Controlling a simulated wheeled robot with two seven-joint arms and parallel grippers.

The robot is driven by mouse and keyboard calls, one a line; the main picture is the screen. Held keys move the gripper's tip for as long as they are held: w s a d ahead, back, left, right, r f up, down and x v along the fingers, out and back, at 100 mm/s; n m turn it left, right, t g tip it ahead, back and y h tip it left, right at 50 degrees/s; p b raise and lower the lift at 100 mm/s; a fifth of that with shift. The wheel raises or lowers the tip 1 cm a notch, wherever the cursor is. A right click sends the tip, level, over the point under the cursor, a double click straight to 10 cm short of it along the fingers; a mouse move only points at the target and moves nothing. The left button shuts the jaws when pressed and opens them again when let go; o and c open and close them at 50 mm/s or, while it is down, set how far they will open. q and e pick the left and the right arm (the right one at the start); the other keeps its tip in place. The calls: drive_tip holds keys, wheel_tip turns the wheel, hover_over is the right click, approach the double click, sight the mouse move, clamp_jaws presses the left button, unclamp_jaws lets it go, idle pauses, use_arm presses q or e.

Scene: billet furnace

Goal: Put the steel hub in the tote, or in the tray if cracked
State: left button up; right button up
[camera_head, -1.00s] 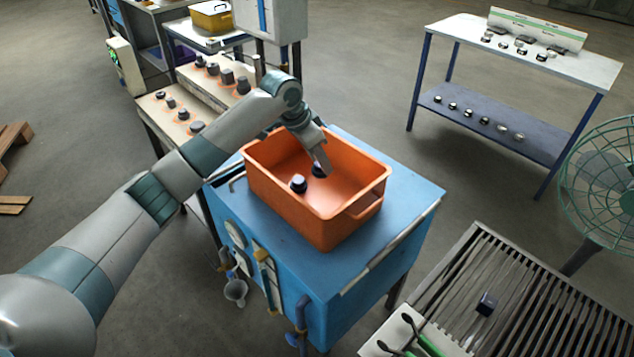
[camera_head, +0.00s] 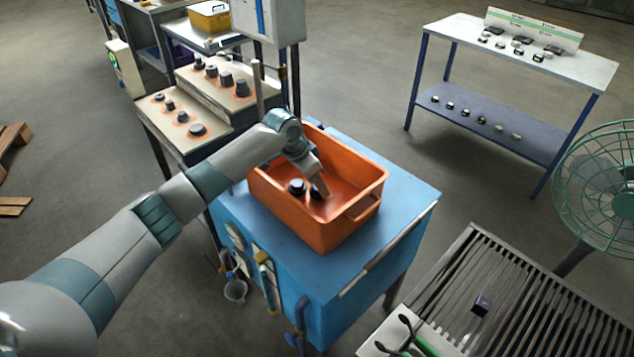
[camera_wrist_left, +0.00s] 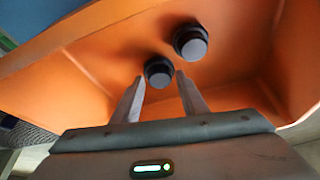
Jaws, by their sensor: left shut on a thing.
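The orange tote (camera_head: 318,226) stands on a blue cart. My left gripper (camera_head: 319,192) reaches down inside it, fingers pointing at its floor. In the left wrist view the gripper (camera_wrist_left: 160,84) is shut on a dark, round steel hub (camera_wrist_left: 158,70), held at the fingertips. In the head view the finger partly hides this hub. A second dark hub (camera_head: 297,187) sits in the tote just left of the gripper; it also shows in the left wrist view (camera_wrist_left: 191,42), apart from the held one. I cannot make out a crack on either hub. My right gripper is out of view.
The blue cart top (camera_head: 395,205) is bare right of the tote. A slatted grate (camera_head: 520,300) with a dark block (camera_head: 481,304) is at lower right. Stepped stands (camera_head: 215,105) hold several dark parts behind my arm. A white-topped table (camera_head: 570,70) and green fan (camera_head: 605,185) stand right.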

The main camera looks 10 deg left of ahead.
use_arm(q)
drive_tip(key=shift+f, duration=0.2)
drive_tip(key=o, duration=1.4)
drive_tip(key=shift+f, duration=0.2)
drive_tip(key=shift+v, duration=0.75)
drive_tip(key=b+v, duration=0.2)
drive_tip(key=v, duration=0.8)
drive_tip(key=shift+s+r+b, duration=0.1)
drive_tip(key=shift+r+b, duration=0.2)
drive_tip(key=shift+r, duration=0.1)
